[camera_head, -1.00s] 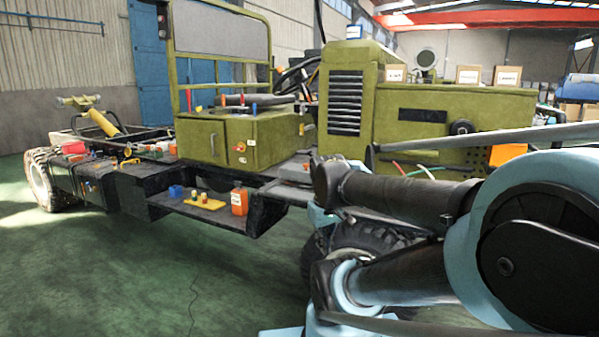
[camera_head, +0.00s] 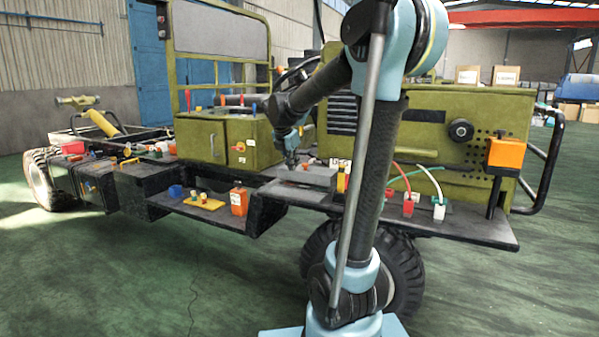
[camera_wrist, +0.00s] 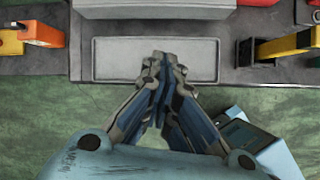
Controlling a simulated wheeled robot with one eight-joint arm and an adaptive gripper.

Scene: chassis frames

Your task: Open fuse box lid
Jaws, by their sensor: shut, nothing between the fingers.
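A low grey box (camera_head: 312,177), which looks like the fuse box, sits on the black chassis shelf left of my upright arm in the head view. I cannot tell whether this panel is the lid. My gripper (camera_head: 292,165) is at the box's left end in the head view. In the wrist view my gripper (camera_wrist: 162,60) has its fingertips together over the panel, holding nothing; contact cannot be told.
An orange-and-black part (camera_wrist: 32,36) is left of the panel and a yellow one (camera_wrist: 285,44) right. An orange box (camera_head: 239,201) stands on the lower shelf. Red and white connectors with cables (camera_head: 438,208) are right of my arm. Green floor is open in front.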

